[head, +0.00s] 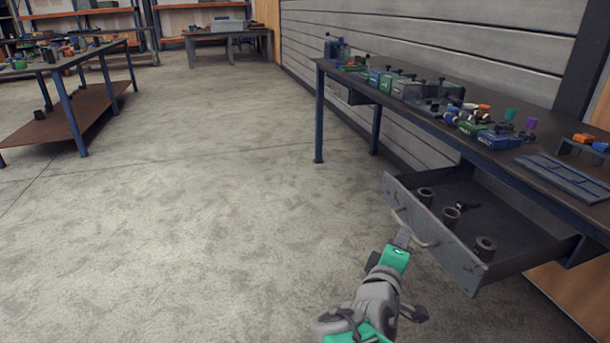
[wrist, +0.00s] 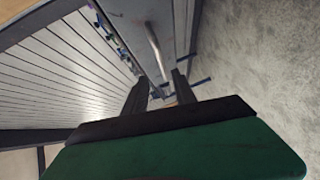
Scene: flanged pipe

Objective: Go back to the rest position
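My gripper (head: 403,237) is at the front of a pulled-out grey drawer (head: 440,237) under the right workbench. In the wrist view, its two dark fingers (wrist: 163,85) are apart with a gap between them. The drawer's curved metal handle (head: 413,228) is close to the fingertips. In the wrist view the handle (wrist: 154,47) shows just past the fingers and in line with the gap; I see no finger closed on it. My arm reaches up from the bottom of the head view.
The right workbench (head: 540,150) carries boxes, small parts and a blue-grey tray (head: 566,177). Another bench (head: 68,60) stands far left. The concrete floor (head: 200,220) left of the drawer is clear.

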